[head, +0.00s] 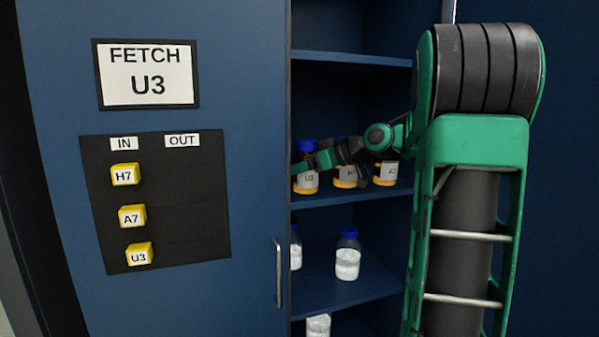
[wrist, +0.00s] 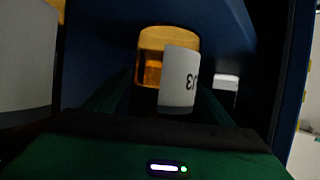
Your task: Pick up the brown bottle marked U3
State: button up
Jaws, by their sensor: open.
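The brown bottle marked U3 (head: 309,181) stands upright on the middle shelf, at the left of a row of brown bottles. It has a blue cap and a white label. In the wrist view the bottle (wrist: 153,70) appears upside down, its U3 label readable. My gripper (head: 304,164) is open and reaches across from the right, in front of the bottle's upper part. In the wrist view its green fingers (wrist: 166,92) lie on either side of the bottle, with no clear contact. I cannot tell how far the bottle sits between them.
Brown bottles H7 (head: 345,176) and A7 (head: 386,174) stand to the right, partly behind my arm. Clear bottles with white contents (head: 347,262) stand on the shelf below. A blue door (head: 255,130) covers the left side. A sign (head: 146,75) reads FETCH U3 above an IN/OUT board (head: 190,215).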

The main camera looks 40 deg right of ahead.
jog(key=shift+c, duration=0.3)
jog(key=c, duration=1.4)
jog(key=shift+r, duration=0.15)
